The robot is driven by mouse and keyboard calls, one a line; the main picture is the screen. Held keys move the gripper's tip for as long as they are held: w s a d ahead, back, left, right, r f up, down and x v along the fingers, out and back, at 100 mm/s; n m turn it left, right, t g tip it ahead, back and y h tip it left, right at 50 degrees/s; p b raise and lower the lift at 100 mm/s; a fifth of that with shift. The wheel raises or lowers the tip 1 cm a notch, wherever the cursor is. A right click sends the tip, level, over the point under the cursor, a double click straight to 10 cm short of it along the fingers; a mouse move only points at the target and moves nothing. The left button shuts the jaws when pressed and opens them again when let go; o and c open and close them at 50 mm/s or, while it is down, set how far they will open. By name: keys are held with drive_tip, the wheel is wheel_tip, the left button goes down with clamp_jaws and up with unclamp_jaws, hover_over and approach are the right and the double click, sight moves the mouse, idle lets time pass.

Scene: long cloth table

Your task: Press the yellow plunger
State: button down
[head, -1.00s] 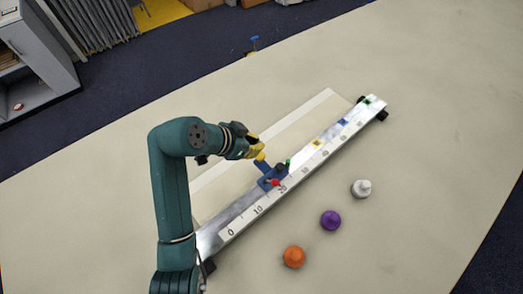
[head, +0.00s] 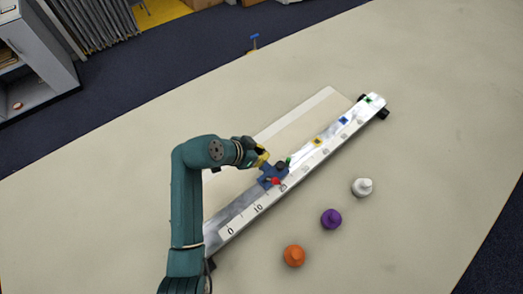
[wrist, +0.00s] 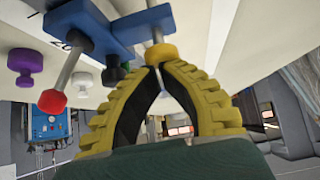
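The yellow plunger (wrist: 160,53) is a round yellow knob on a metal rod, sticking out of the blue carriage (wrist: 95,25). The carriage (head: 266,182) sits on a silver rail (head: 300,165) with a number scale. My gripper (wrist: 158,69) has its yellow, black-padded fingers drawn together at the tips, right at the knob; whether they touch it is unclear. In the head view my gripper (head: 262,158) is at the carriage's upper left and the yellow knob is hard to tell from the fingers. A red knob (wrist: 52,101) is on the carriage too.
Orange (head: 294,256), purple (head: 331,219) and white (head: 362,187) knobbed pieces stand on the table, right of the rail. Yellow (head: 317,141), blue (head: 343,120) and green (head: 370,99) marks lie along the rail. A pale board (head: 300,121) lies behind it.

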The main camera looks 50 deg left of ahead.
drive_tip(key=shift+f, duration=0.6)
wheel_tip(320, 180, up, 6)
drive_tip(key=p, duration=0.4)
drive_tip(key=shift+w+f+p, duration=0.1)
drive_tip(key=shift+w+p, duration=0.05)
drive_tip(key=shift+p, duration=0.25)
drive_tip(key=b+v, duration=0.2)
drive_tip(key=v, duration=0.7)
drive_tip(key=shift+s+f, duration=0.35)
